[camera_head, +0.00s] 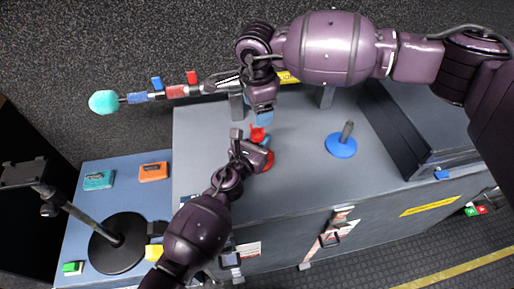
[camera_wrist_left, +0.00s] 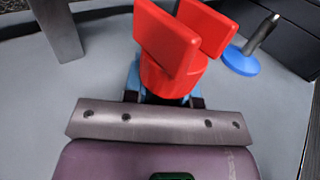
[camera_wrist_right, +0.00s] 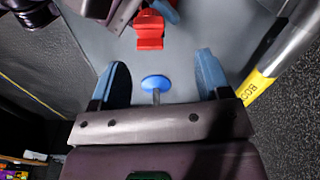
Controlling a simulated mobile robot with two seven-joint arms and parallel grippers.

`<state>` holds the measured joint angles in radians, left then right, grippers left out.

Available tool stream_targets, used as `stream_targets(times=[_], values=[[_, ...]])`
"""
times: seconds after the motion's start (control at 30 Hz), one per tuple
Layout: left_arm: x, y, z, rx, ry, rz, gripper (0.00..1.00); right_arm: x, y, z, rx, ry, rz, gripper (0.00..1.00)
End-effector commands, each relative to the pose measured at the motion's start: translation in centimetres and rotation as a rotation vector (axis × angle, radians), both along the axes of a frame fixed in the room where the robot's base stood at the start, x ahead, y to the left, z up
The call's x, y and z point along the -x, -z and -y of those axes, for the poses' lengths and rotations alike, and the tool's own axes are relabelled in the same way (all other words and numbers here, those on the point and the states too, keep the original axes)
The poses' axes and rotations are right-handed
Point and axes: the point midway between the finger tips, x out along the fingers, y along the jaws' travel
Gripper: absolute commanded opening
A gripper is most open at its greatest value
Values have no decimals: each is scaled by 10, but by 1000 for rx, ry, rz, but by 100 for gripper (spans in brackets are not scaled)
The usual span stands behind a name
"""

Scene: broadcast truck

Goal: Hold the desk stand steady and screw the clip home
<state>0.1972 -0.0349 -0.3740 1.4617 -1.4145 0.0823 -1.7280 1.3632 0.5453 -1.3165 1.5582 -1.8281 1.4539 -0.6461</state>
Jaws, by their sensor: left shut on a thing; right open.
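My right gripper (camera_head: 262,118) is open and empty, close beyond the clip.
A blue stand (camera_head: 341,147) with a dark post stands to the right on the worktop. A boom pole (camera_head: 180,91) with a turquoise tip lies across grey supports behind. A lower blue surface at left holds a black round-based stand (camera_head: 118,243), a teal box (camera_head: 99,180) and an orange box (camera_head: 153,172).

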Motion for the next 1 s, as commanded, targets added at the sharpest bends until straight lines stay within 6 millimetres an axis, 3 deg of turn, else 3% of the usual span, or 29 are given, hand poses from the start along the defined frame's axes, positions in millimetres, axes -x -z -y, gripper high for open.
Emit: stream_targets(times=[0.2,0.43,1.0], values=[[0,0,0,0,0,0,0,5,-5,0,6,-309,-22,70],[0,0,0,0,0,0,0,10,-4,-1,-1,-543,-43,70],[0,0,0,0,0,0,0,11,-3,-2,-1,-621,-44,70]])
